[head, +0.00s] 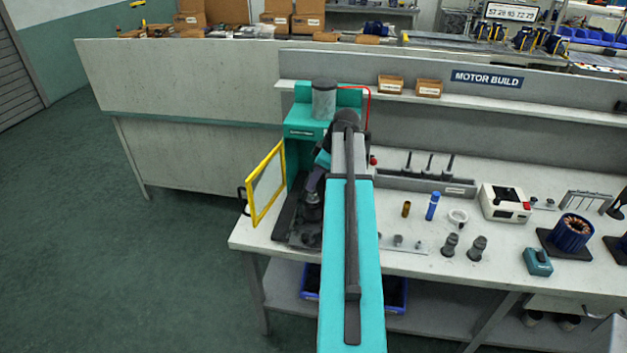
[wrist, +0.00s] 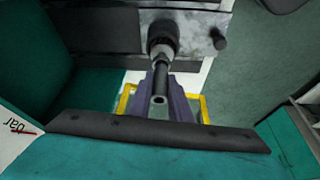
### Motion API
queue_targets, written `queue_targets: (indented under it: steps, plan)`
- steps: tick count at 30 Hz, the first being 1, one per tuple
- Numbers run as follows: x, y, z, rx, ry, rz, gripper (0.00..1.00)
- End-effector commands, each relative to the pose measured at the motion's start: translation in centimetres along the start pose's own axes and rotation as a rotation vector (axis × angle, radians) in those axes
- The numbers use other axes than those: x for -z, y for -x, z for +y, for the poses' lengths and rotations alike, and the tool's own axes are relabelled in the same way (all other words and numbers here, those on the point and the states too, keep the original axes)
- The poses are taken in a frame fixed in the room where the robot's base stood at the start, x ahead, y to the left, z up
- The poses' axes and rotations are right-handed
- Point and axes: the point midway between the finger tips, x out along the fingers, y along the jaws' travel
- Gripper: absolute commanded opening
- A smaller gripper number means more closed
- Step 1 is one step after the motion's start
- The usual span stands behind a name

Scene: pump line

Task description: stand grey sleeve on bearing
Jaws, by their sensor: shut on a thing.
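A slim dark grey tube (wrist: 160,85), which I take for the grey sleeve, is between the purple fingers of my gripper (wrist: 165,103) in the wrist view. Its hollow end faces the camera. Its far end lines up with a wider dark round part (wrist: 163,40), seemingly the bearing; I cannot tell whether they touch. In the head view my gripper (head: 314,184) is inside the teal press (head: 303,128), above a dark grey cylindrical part (head: 313,211) in the press. My arm hides much of the press, and the sleeve cannot be picked out there.
The yellow-framed guard door (head: 266,184) stands open at the press's left. To the right on the bench are a brass bushing (head: 406,209), a blue cylinder (head: 432,207), a white ring (head: 458,217), two dark grey parts (head: 478,248) and a white box (head: 505,204).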

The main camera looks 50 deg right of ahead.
Motion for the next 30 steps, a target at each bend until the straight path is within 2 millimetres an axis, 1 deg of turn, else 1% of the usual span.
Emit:
queue_targets:
  steps: [8,9,12,18,20,30]
  plan:
    - [-0.1,-0.26,0.01,0.0,0.0,0.0,0.05]
    - [-0.1,-0.26,0.01,0.0,0.0,0.0,0.24]
    - [-0.1,-0.26,0.01,0.0,0.0,0.0,0.39]
    - [-0.1,-0.25,0.01,0.0,0.0,0.0,0.39]
    - [-0.11,-0.27,0.0,0.0,0.0,0.0,0.49]
    - [-0.06,-0.14,0.01,0.0,0.0,0.0,0.49]
